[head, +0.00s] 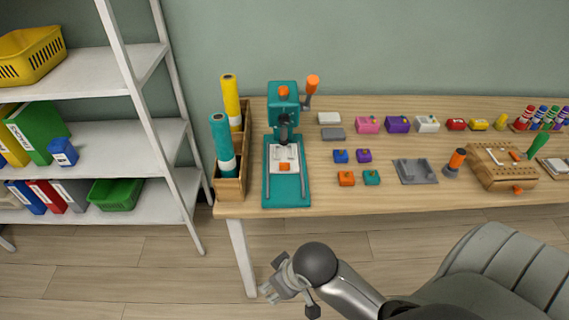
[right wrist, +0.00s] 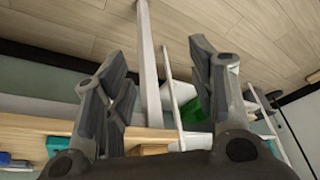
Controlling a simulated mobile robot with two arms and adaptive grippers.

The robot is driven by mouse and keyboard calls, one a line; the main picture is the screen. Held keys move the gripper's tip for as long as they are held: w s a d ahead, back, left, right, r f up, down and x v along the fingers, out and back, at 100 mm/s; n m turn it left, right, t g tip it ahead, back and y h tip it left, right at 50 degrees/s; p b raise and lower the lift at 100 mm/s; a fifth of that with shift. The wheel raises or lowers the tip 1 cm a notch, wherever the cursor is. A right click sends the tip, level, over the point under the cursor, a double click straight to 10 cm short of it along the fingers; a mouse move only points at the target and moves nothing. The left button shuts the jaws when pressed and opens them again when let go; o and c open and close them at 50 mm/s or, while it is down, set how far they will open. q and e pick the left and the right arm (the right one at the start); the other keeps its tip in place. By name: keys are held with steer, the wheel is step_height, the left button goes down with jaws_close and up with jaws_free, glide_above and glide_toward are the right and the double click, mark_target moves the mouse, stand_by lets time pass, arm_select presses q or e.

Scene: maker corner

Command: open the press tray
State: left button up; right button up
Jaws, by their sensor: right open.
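The teal press (head: 283,105) stands at the left end of the wooden table, with an orange-tipped lever at its upper right. Its tray (head: 284,157) is a pale plate with an orange knob (head: 284,167) on its front, sitting over the teal base between two rails. My right gripper (head: 270,290) is below and in front of the table's front edge, apart from the press. In the right wrist view its two fingers (right wrist: 160,90) are spread with nothing between them. A teal piece, likely part of the press base, shows at the lower left there. My left gripper is not in view.
A wooden box with yellow and teal rolls (head: 232,187) stands just left of the press. Small coloured blocks (head: 346,178) and a grey fixture (head: 415,171) lie to its right. A white shelf (head: 150,140) is at left, a grey chair (head: 490,265) at lower right.

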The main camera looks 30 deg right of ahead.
steer(key=w+r, duration=0.2)
steer(key=w, duration=0.7)
steer(key=m+h, duration=0.4)
steer(key=m, duration=0.4)
glide_toward(285, 164)
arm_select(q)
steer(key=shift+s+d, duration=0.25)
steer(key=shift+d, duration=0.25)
arm_select(e)
steer(key=x, duration=1)
steer(key=shift+w, duration=0.15)
steer(key=shift+y, duration=0.3)
steer(key=shift+c, duration=0.2)
jaws_close()
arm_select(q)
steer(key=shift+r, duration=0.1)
